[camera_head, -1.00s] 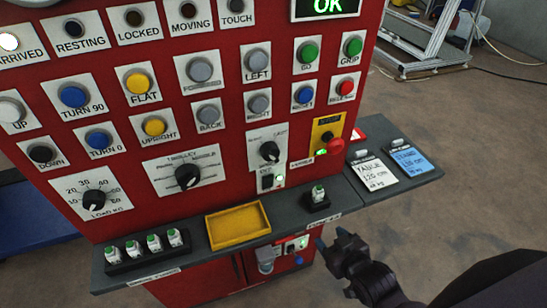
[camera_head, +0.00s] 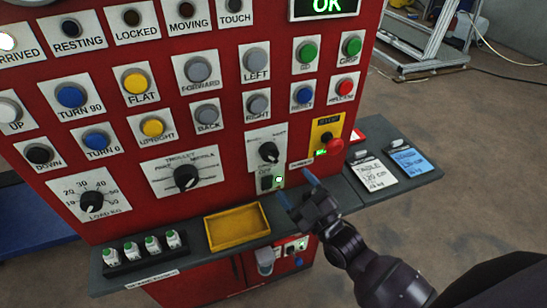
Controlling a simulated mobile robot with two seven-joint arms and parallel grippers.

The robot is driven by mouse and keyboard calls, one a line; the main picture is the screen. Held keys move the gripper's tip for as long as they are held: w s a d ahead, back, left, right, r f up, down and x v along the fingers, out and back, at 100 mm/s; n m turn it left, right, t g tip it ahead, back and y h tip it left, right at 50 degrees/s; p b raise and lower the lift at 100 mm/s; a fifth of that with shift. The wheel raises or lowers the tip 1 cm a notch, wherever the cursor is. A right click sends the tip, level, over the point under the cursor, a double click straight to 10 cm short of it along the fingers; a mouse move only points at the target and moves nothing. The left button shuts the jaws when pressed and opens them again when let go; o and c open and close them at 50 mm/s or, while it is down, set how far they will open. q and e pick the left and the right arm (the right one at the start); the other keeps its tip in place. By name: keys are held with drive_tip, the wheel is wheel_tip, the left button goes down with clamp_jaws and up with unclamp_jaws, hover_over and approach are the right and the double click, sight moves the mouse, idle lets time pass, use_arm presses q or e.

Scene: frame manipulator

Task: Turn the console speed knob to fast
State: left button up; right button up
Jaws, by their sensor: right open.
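The red console (camera_head: 220,105) fills the left and middle of the head view. A black knob (camera_head: 269,152) sits on a small white plate right of centre, with small words on either side above it that I read as slow and fast only faintly. I cannot tell which word it points at. My right gripper (camera_head: 297,189) is open and empty, its blue-tipped fingers apart. It appears below and right of this knob, over the console's front shelf, and no contact with the knob shows. The left gripper is not in view.
A larger trolley knob (camera_head: 186,177) and a load knob (camera_head: 91,202) sit to the left. A red emergency button (camera_head: 334,146) sticks out on the right.

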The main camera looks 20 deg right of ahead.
sight(274, 159)
drive_tip(key=x, duration=0.9)
drive_tip(key=shift+d+p, duration=0.1)
drive_tip(key=shift+p, duration=0.25)
drive_tip(key=shift+s, duration=0.1)
drive_tip(key=c, duration=0.9)
